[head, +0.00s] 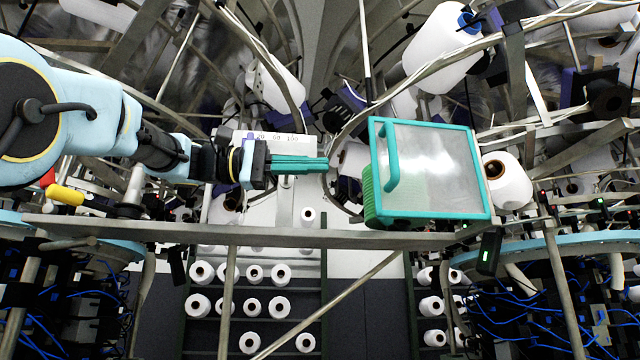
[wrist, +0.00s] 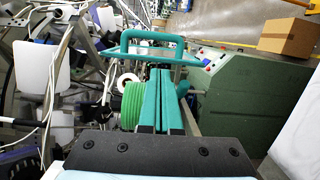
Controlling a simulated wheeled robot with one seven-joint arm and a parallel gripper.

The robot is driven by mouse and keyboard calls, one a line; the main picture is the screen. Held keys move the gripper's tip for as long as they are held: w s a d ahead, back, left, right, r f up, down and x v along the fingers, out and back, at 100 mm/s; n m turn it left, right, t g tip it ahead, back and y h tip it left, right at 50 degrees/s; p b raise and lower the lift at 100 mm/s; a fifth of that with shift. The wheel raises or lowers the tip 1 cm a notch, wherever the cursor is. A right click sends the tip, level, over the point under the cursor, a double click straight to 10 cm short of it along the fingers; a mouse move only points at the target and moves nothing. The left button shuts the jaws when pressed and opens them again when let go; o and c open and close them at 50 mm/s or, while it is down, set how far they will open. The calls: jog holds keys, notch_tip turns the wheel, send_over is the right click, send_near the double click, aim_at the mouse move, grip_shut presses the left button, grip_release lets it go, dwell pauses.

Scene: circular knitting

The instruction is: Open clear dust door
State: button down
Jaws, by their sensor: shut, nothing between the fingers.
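The clear dust door (head: 430,168) is a see-through panel in a teal frame, right of centre in the head view. A teal bar handle (head: 389,157) runs along its left side. The handle also shows in the wrist view (wrist: 152,38), ahead of the fingertips. My gripper (head: 328,165) has teal fingers, shut and empty, pointing right toward the handle. In the head view a gap shows between fingertips and handle. A green ribbed spool (head: 372,195) sits behind the door's left edge; it shows left of my fingers in the wrist view (wrist: 132,105). Whether the door is ajar I cannot tell.
A grey rail (head: 290,236) crosses below my gripper and the door. White yarn cones (head: 440,50) and metal bars surround the area. Racks of cones (head: 255,305) stand below. In the wrist view a cardboard box (wrist: 288,38) sits on a green cabinet (wrist: 250,95) at right.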

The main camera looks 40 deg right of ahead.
jog(key=s+r+p+x, duration=0.1)
jog(key=p+x, duration=0.1)
jog(key=x, duration=0.7)
jog(key=shift+s+a+r+m+g+p, duration=0.15)
jog(key=shift+a+r+m+g+p, duration=0.05)
jog(key=shift+r+m+g+p, duration=0.1)
jog(key=shift+s+f, duration=0.1)
